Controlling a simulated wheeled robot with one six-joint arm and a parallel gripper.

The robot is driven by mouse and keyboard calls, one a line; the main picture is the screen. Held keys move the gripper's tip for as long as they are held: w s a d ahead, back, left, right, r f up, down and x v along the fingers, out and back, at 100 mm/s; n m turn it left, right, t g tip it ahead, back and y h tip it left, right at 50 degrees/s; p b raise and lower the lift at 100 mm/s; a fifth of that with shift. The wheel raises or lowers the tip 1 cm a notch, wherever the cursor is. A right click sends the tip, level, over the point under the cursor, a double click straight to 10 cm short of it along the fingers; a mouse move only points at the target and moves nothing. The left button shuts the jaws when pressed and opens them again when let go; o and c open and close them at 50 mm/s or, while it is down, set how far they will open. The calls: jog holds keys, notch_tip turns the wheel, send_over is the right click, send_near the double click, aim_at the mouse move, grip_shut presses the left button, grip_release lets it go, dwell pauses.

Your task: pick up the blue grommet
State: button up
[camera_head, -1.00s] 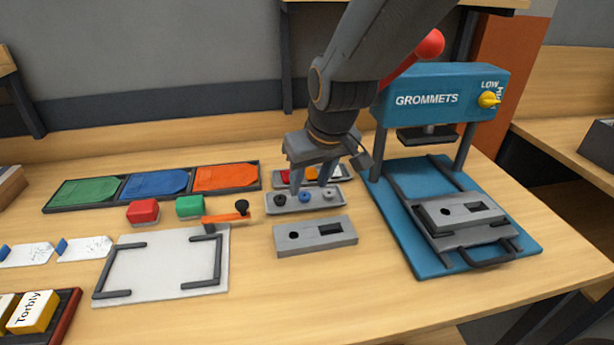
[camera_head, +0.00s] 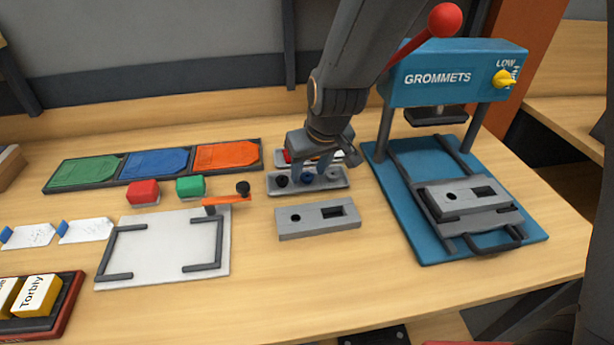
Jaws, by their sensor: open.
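The blue grommet (camera_head: 306,178) sits in the middle place of a small grey tray (camera_head: 338,184). A black grommet (camera_head: 282,181) is to its left, and a grey one (camera_head: 331,173) is to its right. My gripper (camera_head: 309,177) points down over the tray with its fingers spread to either side of the blue grommet. The fingers partly cover the grommets. The jaws are open, and I cannot tell whether they touch the blue grommet.
Behind my gripper is another tray with coloured pieces (camera_head: 287,156). In front lies a grey die block (camera_head: 318,219). The blue grommet press (camera_head: 440,78) stands right. A white board (camera_head: 165,250) lies left, with red (camera_head: 143,192) and green (camera_head: 191,187) blocks behind it.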

aim_at(308, 178)
jog(key=shift+w+f, duration=0.15)
jog(key=shift+f, duration=0.25)
jog(key=c, duration=1)
notch_tip(308, 178, up, 10)
jog(key=shift+a+r+b, duration=0.1)
jog(key=shift+a+b, duration=0.05)
jog(key=shift+b, duration=0.35)
